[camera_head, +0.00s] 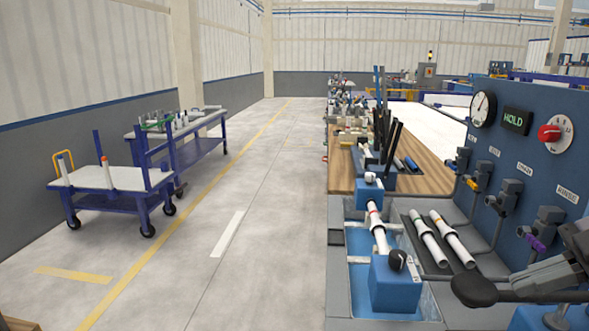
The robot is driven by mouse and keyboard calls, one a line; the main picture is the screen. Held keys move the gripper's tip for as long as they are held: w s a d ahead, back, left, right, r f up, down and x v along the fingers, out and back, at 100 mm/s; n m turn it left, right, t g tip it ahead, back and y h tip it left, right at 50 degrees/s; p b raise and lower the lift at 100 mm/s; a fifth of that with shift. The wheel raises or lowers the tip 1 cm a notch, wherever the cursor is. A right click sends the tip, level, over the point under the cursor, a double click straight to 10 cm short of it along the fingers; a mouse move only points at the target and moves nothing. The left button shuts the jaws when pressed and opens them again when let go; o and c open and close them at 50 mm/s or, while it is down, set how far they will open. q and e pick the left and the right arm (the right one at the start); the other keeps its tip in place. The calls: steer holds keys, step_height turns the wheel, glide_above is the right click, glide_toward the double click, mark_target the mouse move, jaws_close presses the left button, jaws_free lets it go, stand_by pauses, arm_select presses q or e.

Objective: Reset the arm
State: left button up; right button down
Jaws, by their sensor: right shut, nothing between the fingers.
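My right gripper (474,290) comes in from the lower right corner, dark, shut and empty. It is in front of the bench, near the lower ends of the loose pipes. My left gripper is not in view. A white pipe (377,228) with a coloured band lies between two blue blocks, the near block (394,283) and the far block (372,190). Two more white pipes, the left one (428,240) and the right one (452,239), lie side by side on a dark rack to the right of it.
A blue panel (520,190) with a gauge (483,109), a HOLD display (517,121), a red knob (549,133) and several valves stands at the right. A wooden worktop (342,172) with tools lies behind. A cart (108,178) stands left; the aisle floor (250,220) is clear.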

step_height(320, 180, down, 25)
steer(key=s+d+m+t+h+b, duration=0.15)
steer(key=m+t+h, duration=0.25)
steer(key=m+t, duration=0.7)
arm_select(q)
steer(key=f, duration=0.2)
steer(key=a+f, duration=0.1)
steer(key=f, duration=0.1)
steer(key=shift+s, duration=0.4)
arm_select(e)
steer(key=s+a+f+m+g+h, duration=0.3)
steer(key=s+a+f+m+g, duration=0.1)
steer(key=s+a+f, duration=0.7)
step_height(320, 180, down, 4)
steer(key=shift+a+f+m+h, duration=0.15)
steer(key=shift+a+m+h, duration=0.15)
steer(key=shift+a, duration=0.9)
